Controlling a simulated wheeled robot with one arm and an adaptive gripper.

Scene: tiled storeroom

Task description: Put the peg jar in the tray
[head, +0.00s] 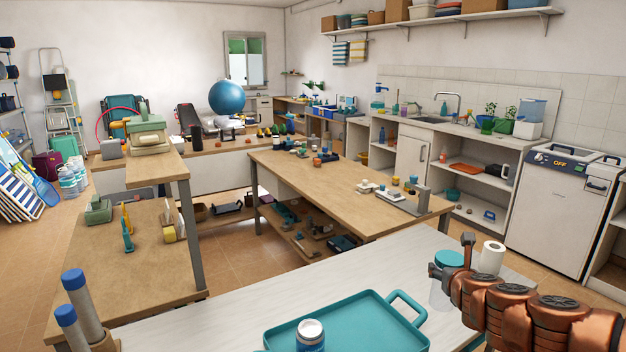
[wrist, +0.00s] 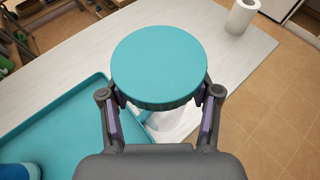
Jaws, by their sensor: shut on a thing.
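The peg jar has a teal lid (head: 450,258) and a pale, see-through body (head: 440,294). In the wrist view its round lid (wrist: 159,65) fills the upper middle and hides most of the body. My gripper (head: 446,275) is shut on the jar, with a finger on each side just under the lid in the wrist view (wrist: 160,98). The teal tray (head: 375,306) lies on the white table, left of the jar. It also shows at the left in the wrist view (wrist: 62,125). I cannot tell whether the jar touches the table.
A white and blue can (head: 311,336) stands in the tray near its front left. A white paper roll (head: 492,257) stands on the table (head: 215,327) beyond the jar, near the right edge. The tray's middle and right parts look clear. A wooden workbench (head: 340,185) stands behind.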

